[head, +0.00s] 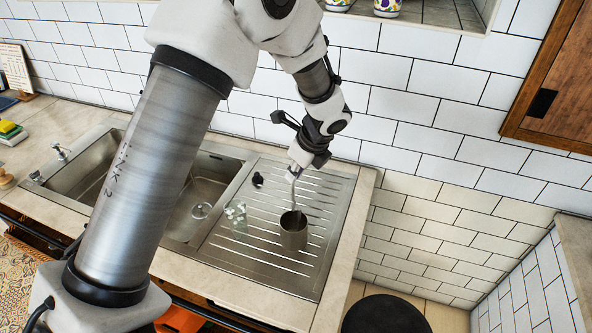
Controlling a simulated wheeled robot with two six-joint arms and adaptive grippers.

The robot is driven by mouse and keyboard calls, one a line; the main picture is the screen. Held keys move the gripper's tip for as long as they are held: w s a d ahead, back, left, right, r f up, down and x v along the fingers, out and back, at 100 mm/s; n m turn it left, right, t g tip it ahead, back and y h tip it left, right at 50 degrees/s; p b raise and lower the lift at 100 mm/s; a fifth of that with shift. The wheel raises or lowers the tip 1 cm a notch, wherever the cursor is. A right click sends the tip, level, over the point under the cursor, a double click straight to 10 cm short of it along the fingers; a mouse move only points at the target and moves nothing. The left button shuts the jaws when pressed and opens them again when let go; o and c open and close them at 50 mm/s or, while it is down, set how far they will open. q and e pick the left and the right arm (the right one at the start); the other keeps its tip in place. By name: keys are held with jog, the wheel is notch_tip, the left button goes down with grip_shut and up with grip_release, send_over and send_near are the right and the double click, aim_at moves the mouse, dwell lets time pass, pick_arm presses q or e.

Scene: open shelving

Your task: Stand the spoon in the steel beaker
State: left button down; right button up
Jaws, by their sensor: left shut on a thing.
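The steel beaker (293,235) stands upright on the ribbed drainboard, right of the sink, with its mouth facing up. My left gripper (299,158) is above the beaker and shut on the spoon (293,187). The spoon hangs down almost upright from the fingers. Its lower end reaches the beaker's mouth; I cannot tell how deep it goes or whether it touches the wall. My left arm hides part of the sink and counter. My right gripper is not in view.
A clear glass (236,214) stands left of the beaker on the drainboard (265,262). A small black object (257,179) lies behind it. The double sink (95,165) is to the left. A tiled wall (420,110) rises behind. A wooden cabinet (560,75) hangs at upper right.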

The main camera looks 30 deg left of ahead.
aim_at(295, 203)
pick_arm(q)
notch_tip(295, 203, down, 3)
jog(key=b, duration=0.3)
jog(key=shift+s+d+f, duration=0.1)
jog(key=shift+s+d, duration=0.05)
jog(key=shift+s+f, duration=0.1)
jog(key=shift+f, duration=0.15)
notch_tip(295, 203, down, 6)
jog(key=b, duration=0.3)
jog(key=shift+r, duration=0.2)
jog(key=shift+w+f, duration=0.3)
jog(key=shift+f, duration=0.05)
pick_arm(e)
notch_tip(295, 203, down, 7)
pick_arm(q)
jog(key=shift+s, duration=0.1)
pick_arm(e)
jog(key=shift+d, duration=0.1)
